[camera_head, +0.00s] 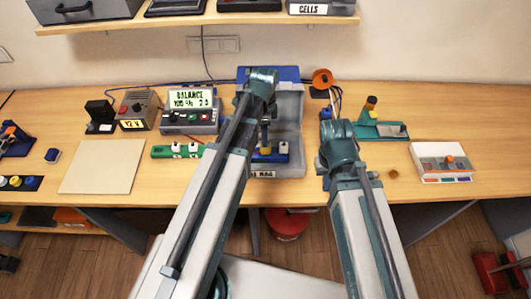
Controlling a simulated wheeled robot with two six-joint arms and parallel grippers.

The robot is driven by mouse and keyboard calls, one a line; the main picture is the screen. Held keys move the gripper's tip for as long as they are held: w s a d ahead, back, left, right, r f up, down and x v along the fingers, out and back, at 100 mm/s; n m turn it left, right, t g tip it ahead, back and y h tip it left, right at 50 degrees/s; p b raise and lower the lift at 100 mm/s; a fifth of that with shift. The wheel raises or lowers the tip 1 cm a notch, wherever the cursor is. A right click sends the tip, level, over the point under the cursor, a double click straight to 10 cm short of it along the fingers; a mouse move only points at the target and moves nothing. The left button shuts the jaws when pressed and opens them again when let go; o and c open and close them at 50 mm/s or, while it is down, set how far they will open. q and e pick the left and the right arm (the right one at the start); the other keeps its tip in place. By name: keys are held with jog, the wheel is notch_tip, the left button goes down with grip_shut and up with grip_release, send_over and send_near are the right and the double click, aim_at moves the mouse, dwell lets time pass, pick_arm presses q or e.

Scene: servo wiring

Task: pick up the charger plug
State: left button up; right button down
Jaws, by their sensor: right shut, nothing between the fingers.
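I cannot pick out the charger plug for certain at this size. A charger with a lit display reading BALANCE (191,99) stands left of centre. A green strip with white sockets (178,151) lies in front of it. My left arm reaches over an open grey case (289,108) at the middle; its fingers are mostly hidden behind the wrist, so their state is unclear. My right gripper (322,166) points down at the table right of the case. It is shut and empty, partly hidden by its own wrist.
A 12 V supply (139,108), a pale mat (103,166) and a blue block (52,155) are at left. An orange spool (322,79), a green stand (380,130) and a white tray (442,161) are at right. A shelf (200,20) overhangs the back.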

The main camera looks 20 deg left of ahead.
pick_arm(q)
jog(key=shift+f+b, duration=0.7)
jog(key=shift+f, duration=0.55)
pick_arm(e)
jog(key=shift+f, duration=1.2)
pick_arm(q)
jog(key=f+b, duration=0.5)
jog(key=shift+d+f, duration=0.15)
jog(key=shift+d, duration=0.05)
pick_arm(e)
notch_tip(320, 180, down, 5)
jog(key=shift+f, duration=0.15)
pick_arm(q)
grip_shut()
